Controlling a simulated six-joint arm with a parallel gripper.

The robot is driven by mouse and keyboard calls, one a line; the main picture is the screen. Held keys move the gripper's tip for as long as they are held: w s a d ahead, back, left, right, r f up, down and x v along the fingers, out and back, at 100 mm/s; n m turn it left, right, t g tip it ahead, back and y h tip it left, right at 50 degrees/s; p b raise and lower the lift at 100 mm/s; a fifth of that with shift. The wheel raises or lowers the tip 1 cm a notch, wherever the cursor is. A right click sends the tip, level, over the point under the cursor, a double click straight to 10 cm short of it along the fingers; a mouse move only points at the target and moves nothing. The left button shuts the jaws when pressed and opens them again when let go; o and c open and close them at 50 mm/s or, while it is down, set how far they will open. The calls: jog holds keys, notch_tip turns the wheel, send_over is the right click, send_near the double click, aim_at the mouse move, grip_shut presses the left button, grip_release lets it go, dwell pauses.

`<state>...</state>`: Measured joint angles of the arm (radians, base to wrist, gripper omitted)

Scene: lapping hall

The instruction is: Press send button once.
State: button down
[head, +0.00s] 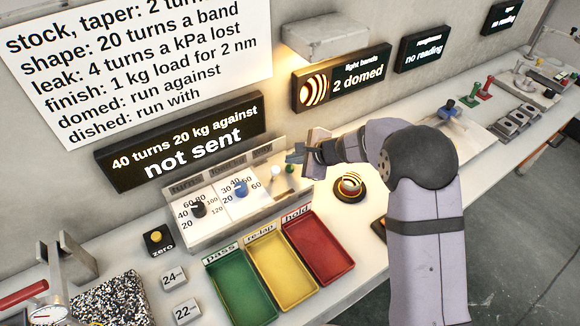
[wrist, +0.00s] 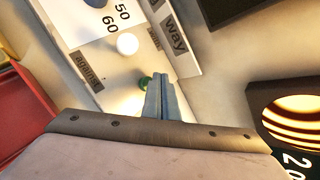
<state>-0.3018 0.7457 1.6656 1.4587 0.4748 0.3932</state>
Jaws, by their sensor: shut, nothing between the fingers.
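The control panel (head: 225,220) stands against the wall on the bench. A small green button (head: 290,168) sits near its right end and shows in the wrist view (wrist: 145,82); its label is not readable, so I cannot confirm it as send. My gripper (head: 292,156) is shut and empty, its tips over the panel's right end. In the wrist view the fingertips (wrist: 160,79) are just right of the green button and partly cover it. I cannot tell whether they touch it. The display (head: 185,140) above reads "40 turns 20 kg against not sent".
Left of the button are a white knob (head: 276,170), a blue knob (head: 240,188) and a black knob (head: 198,209). Green (head: 218,262), yellow (head: 262,242) and red (head: 299,222) trays lie in front. A striped domed piece (head: 350,185) sits right of them.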

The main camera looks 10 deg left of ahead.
aim_at(293, 169)
jog(key=shift+f+b, duration=0.95)
jog(key=shift+b, duration=0.3)
dwell(1.2)
jog(key=shift+r, duration=0.15)
dwell(0.3)
jog(key=shift+r+p, duration=0.75)
jog(key=shift+r, duration=0.05)
jog(key=shift+r+p, duration=1.95)
jog(key=shift+r, duration=0.55)
jog(key=s+d+n+g+h, duration=0.5)
jog(key=s+d+n, duration=1)
jog(key=s+d, duration=1.3)
jog(key=s+h, duration=0.2)
jog(key=s, duration=0.1)
jog(key=shift+s+d+r+n+h, duration=0.2)
jog(key=shift+s+d+n+h, duration=0.05)
jog(key=shift+d+n+h, duration=0.1)
